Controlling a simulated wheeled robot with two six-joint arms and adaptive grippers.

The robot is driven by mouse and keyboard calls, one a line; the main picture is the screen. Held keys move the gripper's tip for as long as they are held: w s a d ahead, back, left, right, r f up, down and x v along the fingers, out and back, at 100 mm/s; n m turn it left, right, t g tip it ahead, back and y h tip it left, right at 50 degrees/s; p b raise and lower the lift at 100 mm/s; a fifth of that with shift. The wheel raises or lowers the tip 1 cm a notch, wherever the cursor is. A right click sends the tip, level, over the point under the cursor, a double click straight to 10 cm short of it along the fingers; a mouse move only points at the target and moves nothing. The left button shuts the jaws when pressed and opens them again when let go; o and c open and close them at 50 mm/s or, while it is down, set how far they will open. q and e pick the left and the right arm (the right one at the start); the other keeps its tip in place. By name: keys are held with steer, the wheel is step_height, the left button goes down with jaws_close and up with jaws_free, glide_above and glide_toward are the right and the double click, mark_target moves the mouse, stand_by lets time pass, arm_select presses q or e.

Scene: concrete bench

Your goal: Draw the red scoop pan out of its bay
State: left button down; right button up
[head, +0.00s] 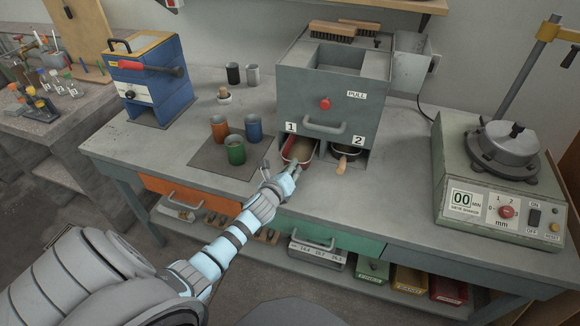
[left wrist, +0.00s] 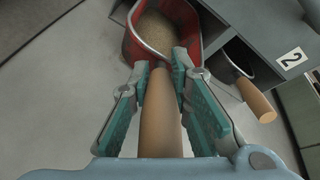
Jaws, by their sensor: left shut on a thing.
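The red scoop pan (head: 299,150) sits at bay 1, in the lower left of the grey cabinet (head: 330,90). My left gripper (left wrist: 163,95) is shut on this handle, with green finger pads on both sides. In the head view my left gripper (head: 286,172) reaches the front of bay 1 and hides the handle. How far the pan sits inside the bay is hard to tell. My right gripper is not in view.
A second, dark pan with a wooden handle (head: 342,164) sits in bay 2, close on the right. Orange, green and blue cups (head: 236,150) stand on a dark mat to the left. A sieve shaker (head: 500,170) stands at the right. The bench front is clear.

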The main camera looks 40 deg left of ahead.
arm_select(q)
steer(key=c, duration=1.4)
jaws_free()
steer(key=v, duration=1.2)
steer(key=shift+a, duration=0.1)
